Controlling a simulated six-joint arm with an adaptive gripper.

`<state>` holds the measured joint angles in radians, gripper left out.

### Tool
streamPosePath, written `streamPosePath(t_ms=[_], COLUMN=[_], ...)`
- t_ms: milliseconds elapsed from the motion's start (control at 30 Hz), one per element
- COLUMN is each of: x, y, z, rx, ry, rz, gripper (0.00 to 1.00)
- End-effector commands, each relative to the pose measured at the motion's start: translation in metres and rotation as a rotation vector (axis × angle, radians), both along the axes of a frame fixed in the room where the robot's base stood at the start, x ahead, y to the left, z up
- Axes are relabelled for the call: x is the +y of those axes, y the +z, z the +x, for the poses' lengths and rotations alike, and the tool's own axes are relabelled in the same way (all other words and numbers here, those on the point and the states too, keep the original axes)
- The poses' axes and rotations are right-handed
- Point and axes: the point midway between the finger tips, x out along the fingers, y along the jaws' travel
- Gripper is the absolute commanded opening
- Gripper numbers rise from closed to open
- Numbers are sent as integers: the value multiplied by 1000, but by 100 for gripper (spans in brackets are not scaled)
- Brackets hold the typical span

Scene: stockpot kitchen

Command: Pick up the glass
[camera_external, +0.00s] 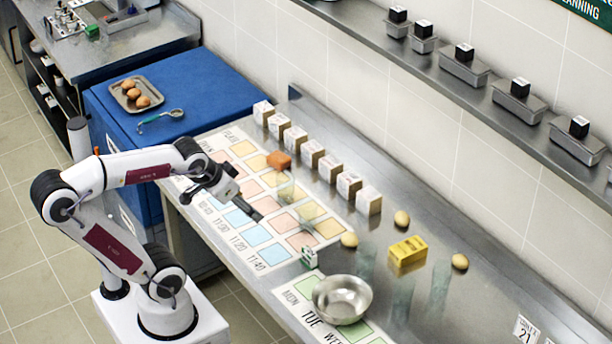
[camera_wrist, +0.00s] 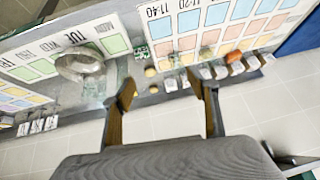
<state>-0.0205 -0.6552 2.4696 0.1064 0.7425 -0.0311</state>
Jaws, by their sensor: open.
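Several clear glasses show faintly in the external view. One glass (camera_external: 286,190) stands on the printed chart, a little right of my gripper. Others stand near the yellow box: one glass (camera_external: 367,262) to its left, one glass (camera_external: 402,297) in front of it, and one glass (camera_external: 439,285) to its right. My gripper (camera_external: 248,210) is open and empty above the chart, apart from all the glasses. In the wrist view my gripper (camera_wrist: 162,88) shows its two fingers spread wide. The glasses are too faint there to place surely.
A metal bowl (camera_external: 342,299), a yellow box (camera_external: 408,252) and several eggs (camera_external: 402,218) sit on the counter. A shelf (camera_external: 450,82) with containers runs along the wall.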

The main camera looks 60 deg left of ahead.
Motion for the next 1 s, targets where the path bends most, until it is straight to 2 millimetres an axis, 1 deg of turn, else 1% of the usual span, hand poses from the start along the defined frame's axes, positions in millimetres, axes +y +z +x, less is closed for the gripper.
streamPosePath(t_ms=[33,200,400,500,667,767,900,1000], x=[6,24,37,40,39,34,25,16], y=[3,16,29,34,39,40,37,33], z=[14,62,119,146,187,211,242,261], rx=[-20,-110,-216,-265,-340,-386,-444,-482], ry=[2,-12,-58,-93,-161,-211,-290,-352], rz=[21,99,174,205,240,252,257,252], gripper=[59,59,59,59,59,59,59,59])
